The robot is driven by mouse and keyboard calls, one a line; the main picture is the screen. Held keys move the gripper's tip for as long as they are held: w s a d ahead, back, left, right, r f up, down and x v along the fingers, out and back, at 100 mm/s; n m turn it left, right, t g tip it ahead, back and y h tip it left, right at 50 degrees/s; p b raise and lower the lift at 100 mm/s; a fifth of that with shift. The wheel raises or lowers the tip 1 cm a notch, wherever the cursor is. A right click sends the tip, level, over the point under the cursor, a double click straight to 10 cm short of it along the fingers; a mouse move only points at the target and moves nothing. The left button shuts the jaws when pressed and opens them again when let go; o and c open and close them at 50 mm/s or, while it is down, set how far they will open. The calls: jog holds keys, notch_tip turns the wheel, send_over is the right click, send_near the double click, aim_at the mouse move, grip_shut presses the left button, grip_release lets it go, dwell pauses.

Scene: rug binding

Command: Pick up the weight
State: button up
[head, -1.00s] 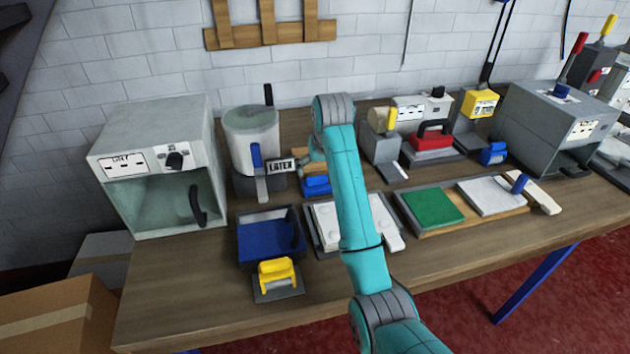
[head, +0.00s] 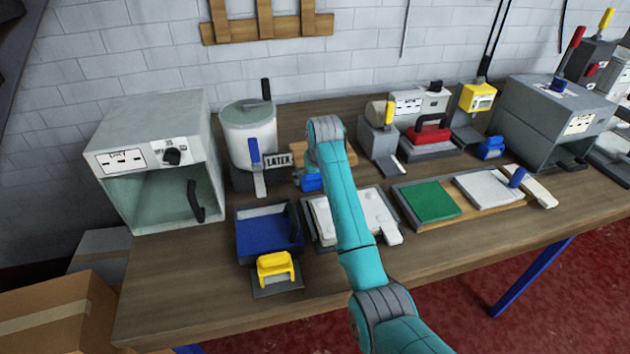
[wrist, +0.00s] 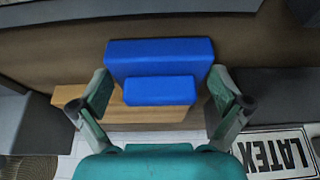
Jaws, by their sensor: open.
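A blue block (wrist: 160,55) with a smaller raised blue part on top, which looks like the weight, lies in the wrist view against a wooden block (wrist: 70,96). Part of the same blue block shows in the head view (head: 311,182), mostly covered by my arm. My gripper (wrist: 160,97) is open, with one finger on each side of the blue block. Gaps show between the fingers and its sides, and nothing is held. In the head view my fingers are hidden behind my arm.
The LATEX sign (head: 278,160) and a lidded pot (head: 249,135) stand close to the left. A white-topped tray (head: 376,212) lies in front, with a blue tray (head: 262,238) left of it. A red-handled press (head: 430,135) is to the right.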

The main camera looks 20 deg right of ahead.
jog(key=c, duration=1.2)
jog(key=shift+r, duration=0.15)
jog(key=shift+c, duration=1.3)
jog(key=shift+r, duration=0.1)
